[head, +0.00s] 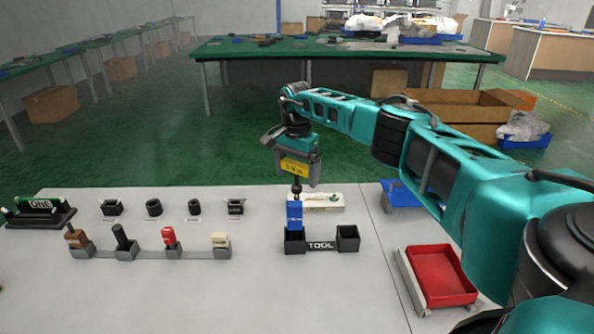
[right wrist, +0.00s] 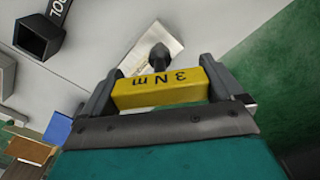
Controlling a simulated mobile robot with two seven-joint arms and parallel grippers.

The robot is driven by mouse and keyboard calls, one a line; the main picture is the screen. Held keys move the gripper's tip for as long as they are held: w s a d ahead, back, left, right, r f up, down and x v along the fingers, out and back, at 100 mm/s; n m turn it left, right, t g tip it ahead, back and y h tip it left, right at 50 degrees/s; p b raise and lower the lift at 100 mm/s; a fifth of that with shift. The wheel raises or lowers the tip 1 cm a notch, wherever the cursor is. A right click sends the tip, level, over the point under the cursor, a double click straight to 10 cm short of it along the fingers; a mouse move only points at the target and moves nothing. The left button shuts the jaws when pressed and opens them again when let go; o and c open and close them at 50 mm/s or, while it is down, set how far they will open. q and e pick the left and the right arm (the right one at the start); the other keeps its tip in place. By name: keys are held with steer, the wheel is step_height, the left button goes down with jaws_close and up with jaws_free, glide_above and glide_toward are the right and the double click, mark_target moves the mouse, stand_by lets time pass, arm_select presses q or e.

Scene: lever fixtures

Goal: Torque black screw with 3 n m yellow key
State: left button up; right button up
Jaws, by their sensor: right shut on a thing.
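My right gripper (head: 298,172) is shut on the yellow key (head: 295,166), whose label reads "3 N m" in the right wrist view (right wrist: 160,88). The gripper points down and holds the key above the table, behind and above the tool holder (head: 321,245). The key's dark shaft (head: 297,189) hangs below the gripper. A blue tool (head: 295,214) stands in the holder's left socket; the right socket (head: 347,238) looks empty. The black screw (head: 122,236) stands slightly tilted in a front-row fixture at the left, well apart from the gripper. My left gripper is out of view.
Brown (head: 76,238), red (head: 169,237) and cream (head: 220,240) pieces share the front row. Several small dark parts (head: 153,208) form a row behind. A red tray (head: 441,275) and a blue bin (head: 402,196) lie at the right. The table's left front is clear.

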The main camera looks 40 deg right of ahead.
steer(key=shift+f, duration=0.15)
steer(key=shift+f+b, duration=0.9)
steer(key=shift+f, duration=0.15)
steer(key=m, duration=0.5)
steer(key=shift+m, duration=0.4)
steer(key=m, duration=1.7)
steer(key=shift+a, duration=0.1)
